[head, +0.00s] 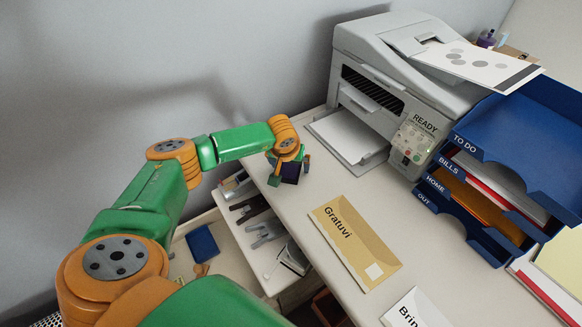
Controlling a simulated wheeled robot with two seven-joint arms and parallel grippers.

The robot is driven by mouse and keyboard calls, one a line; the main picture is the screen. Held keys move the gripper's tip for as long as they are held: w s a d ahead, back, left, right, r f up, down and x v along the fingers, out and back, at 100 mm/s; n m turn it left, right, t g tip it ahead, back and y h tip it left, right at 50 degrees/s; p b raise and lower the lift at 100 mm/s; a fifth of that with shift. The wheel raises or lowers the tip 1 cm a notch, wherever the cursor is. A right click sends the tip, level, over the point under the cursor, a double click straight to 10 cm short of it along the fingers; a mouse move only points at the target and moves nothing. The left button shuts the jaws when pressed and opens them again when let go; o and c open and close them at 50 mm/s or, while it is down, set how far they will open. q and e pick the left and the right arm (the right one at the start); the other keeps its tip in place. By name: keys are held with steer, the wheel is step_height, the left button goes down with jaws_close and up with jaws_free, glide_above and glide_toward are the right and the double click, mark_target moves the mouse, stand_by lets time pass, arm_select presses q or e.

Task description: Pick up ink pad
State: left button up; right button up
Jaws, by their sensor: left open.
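My left gripper (291,171) is open above the left edge of the desk, pointing down. A small dark purple block (290,173), which looks like the ink pad, shows between its two fingers. The gripper partly hides the block, and I cannot tell whether the fingers touch it. My right gripper is not in view.
A grey printer (410,75) stands at the back, with blue letter trays (470,215) to its right. A tan envelope (354,242) lies on the desk (290,215). Below the desk's left edge, an open drawer holds a blue item (202,243).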

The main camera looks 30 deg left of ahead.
arm_select(q)
steer(key=shift+s+r, duration=0.1)
steer(key=shift+r, duration=0.05)
steer(key=c, duration=1.4)
